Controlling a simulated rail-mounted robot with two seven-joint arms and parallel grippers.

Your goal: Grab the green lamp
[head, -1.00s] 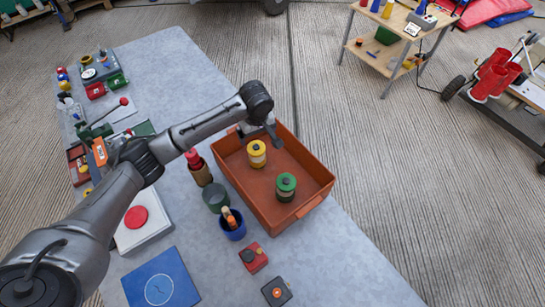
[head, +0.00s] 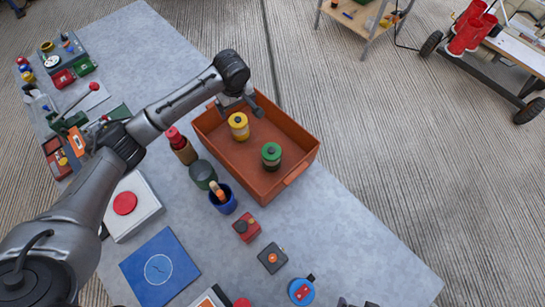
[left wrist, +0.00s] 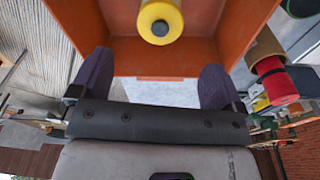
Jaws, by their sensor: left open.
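The green lamp (head: 271,155) is a short cylinder with a green top, standing upright in the near right part of the orange tray (head: 292,179). A similar yellow lamp (head: 238,126) stands in the tray to its upper left and also shows at the top of the left wrist view (left wrist: 160,20). My left gripper (head: 240,103) is open and empty over the tray's far left end, close to the yellow lamp and apart from the green one. Its two spread fingers (left wrist: 155,72) show in the left wrist view. My right gripper is not clearly seen.
Left of the tray stand a red-topped cylinder (head: 180,146), a dark green cup (head: 202,174) and a blue cup (head: 223,199) holding something. Red (head: 246,228) and dark (head: 272,257) small boxes lie nearer. The table (head: 345,235) is bare right of them.

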